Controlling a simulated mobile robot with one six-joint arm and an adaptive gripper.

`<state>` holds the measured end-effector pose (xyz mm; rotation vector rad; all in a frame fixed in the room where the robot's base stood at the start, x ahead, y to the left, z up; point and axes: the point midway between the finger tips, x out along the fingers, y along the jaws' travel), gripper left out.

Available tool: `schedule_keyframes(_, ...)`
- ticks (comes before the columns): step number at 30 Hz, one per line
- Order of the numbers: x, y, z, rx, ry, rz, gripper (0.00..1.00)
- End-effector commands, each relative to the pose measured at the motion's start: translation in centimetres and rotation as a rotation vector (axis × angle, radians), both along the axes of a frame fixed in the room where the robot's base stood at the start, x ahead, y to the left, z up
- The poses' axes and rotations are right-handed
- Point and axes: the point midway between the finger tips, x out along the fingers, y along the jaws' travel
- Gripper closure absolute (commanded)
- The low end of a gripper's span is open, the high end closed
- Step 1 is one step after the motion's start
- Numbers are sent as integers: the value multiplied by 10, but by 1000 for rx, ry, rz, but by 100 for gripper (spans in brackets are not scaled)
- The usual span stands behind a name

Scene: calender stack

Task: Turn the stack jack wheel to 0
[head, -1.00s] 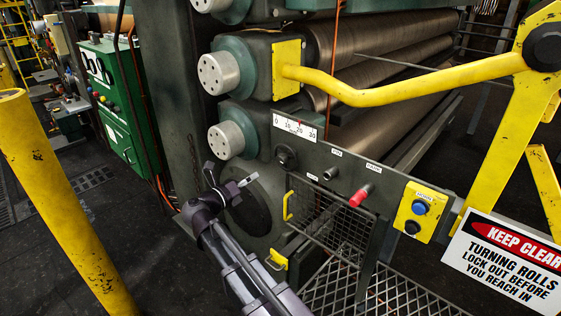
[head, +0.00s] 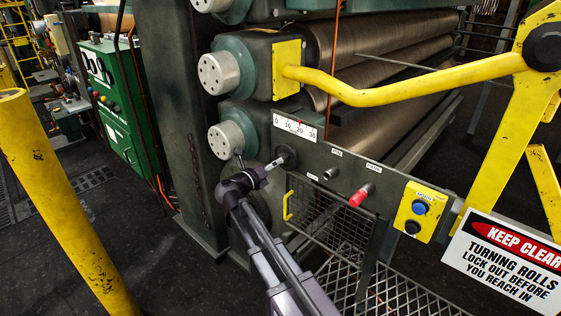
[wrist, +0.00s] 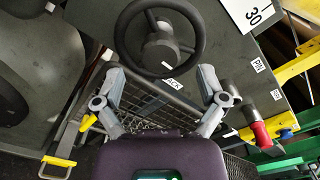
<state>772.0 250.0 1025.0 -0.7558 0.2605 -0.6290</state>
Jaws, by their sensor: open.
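The stack jack wheel (wrist: 160,40) is a small black handwheel with spokes and a round hub, on the dark machine panel. It fills the top middle of the wrist view, and in the head view (head: 286,157) it is partly covered by my gripper. My gripper (wrist: 161,73) is open and empty, its fingertips apart near the wheel's lower rim in the picture; contact cannot be told. In the head view my gripper (head: 258,164) is just left of the wheel. The white scale (head: 295,127) above it runs from 0 to 30, with a red pointer near 20.
Right of the wheel are a small dark knob (head: 330,174), a red-handled control (head: 361,195) and a yellow button box (head: 413,212). A wire mesh guard (head: 316,215) with a yellow handle lies below. A yellow rail (head: 400,92) crosses above the panel.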

Motion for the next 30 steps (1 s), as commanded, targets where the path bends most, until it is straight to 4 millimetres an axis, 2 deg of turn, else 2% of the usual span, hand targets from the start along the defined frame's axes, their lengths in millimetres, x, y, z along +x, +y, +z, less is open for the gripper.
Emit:
schedule_keyframes(3,13,-9,0,0,0,0,9)
schedule_keyframes(9,24,-18,0,0,0,0,9)
schedule_keyframes(21,26,-21,0,0,0,1,9)
schedule_keyframes(23,26,-20,0,0,0,1,27)
schedule_keyframes(27,26,-21,0,0,0,0,69)
schedule_keyframes(29,26,-20,0,0,0,0,86)
schedule_keyframes(30,26,-20,0,0,0,0,91)
